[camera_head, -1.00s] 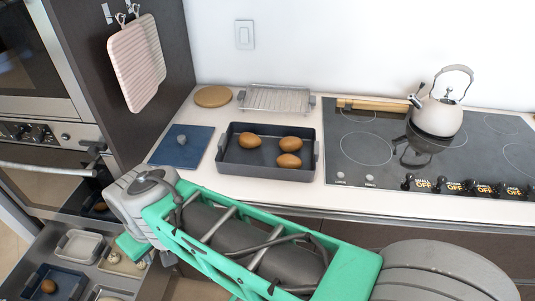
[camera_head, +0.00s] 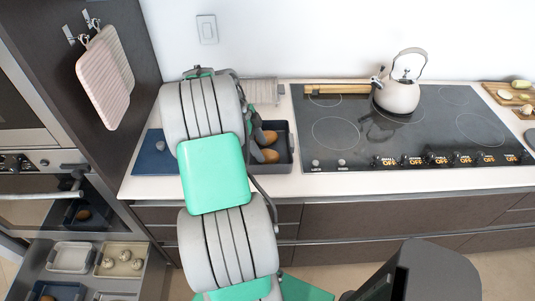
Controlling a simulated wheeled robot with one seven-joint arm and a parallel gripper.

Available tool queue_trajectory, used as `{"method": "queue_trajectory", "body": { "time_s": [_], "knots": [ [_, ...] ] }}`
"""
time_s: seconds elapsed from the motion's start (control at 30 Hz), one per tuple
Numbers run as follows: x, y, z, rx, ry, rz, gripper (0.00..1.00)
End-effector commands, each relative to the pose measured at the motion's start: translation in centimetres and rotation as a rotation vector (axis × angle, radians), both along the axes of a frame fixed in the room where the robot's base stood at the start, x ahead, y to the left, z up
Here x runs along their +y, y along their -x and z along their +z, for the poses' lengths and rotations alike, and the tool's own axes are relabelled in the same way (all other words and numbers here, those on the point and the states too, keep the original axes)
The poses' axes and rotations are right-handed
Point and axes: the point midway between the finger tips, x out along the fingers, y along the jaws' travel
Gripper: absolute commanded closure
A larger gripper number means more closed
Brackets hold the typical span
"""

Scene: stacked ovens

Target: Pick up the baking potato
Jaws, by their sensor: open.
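Two brown, egg-shaped potatoes (camera_head: 270,156) show in a dark grey baking tray (camera_head: 291,152) on the counter. My arm covers the tray's left part, and any other potato there is hidden. Another brown rounded item (camera_head: 83,214) lies in a dark tray inside the lower oven at left. One more brown item (camera_head: 47,298) shows at the bottom edge, in a blue tray in the open drawer. My arm reaches up across the counter.
A black cooktop (camera_head: 420,130) with a kettle (camera_head: 398,95) lies to the right. A blue board (camera_head: 152,155) is left of my arm. A wire rack (camera_head: 262,90) is partly hidden behind it. The open drawer holds a pale tray (camera_head: 72,256) and several pale round items (camera_head: 122,262).

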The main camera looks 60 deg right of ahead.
Motion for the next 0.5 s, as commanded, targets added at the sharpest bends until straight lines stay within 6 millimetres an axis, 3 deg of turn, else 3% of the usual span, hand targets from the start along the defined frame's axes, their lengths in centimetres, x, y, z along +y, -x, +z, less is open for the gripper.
{"method": "queue_trajectory", "body": {
  "time_s": [0.23, 0.5],
  "knots": [
    [-0.7, 1.6, -3.5, 0.000, -0.001, 0.003, 0.40],
    [-0.8, 1.7, -4.1, -0.003, 0.001, 0.005, 0.41]
  ]
}}
